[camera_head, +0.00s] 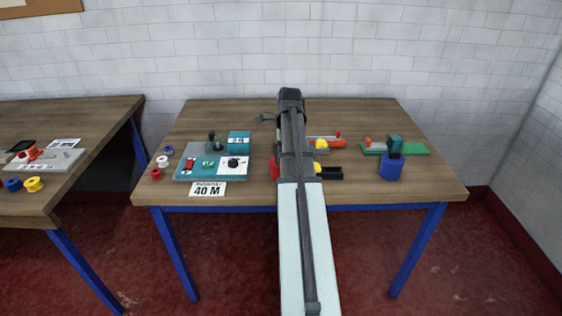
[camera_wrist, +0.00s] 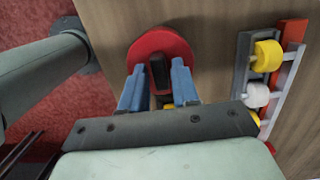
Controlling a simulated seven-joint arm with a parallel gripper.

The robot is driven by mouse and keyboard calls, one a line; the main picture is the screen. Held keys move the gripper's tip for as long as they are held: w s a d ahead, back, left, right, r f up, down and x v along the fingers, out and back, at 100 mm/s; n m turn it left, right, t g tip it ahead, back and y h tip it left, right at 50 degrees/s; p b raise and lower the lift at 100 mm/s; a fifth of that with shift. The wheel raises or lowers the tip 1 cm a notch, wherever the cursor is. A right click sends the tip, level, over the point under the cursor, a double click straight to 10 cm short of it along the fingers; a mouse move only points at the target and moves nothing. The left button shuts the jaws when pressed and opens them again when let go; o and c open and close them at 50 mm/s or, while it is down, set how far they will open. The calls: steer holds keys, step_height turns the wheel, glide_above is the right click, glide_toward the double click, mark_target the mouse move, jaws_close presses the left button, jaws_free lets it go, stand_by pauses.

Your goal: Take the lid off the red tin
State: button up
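The red tin (camera_head: 274,171) stands on the middle table, mostly hidden behind my arm in the head view. In the wrist view its round red top (camera_wrist: 160,42) has a dark upright grip (camera_wrist: 158,74) at the middle. My gripper (camera_wrist: 159,65) is over the tin, with one blue finger on each side of the dark grip. The fingers are apart, close to the grip's sides. I cannot tell whether they press on it. The seam between lid and tin is not visible.
Right of the tin stands a rack with yellow and white spools (camera_wrist: 268,56). A teal control box (camera_head: 212,161) with loose spools is to the left. A blue pot (camera_head: 391,167) and a green board (camera_head: 412,150) are at the right. A second table (camera_head: 95,112) stands left.

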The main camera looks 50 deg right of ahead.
jaws_close()
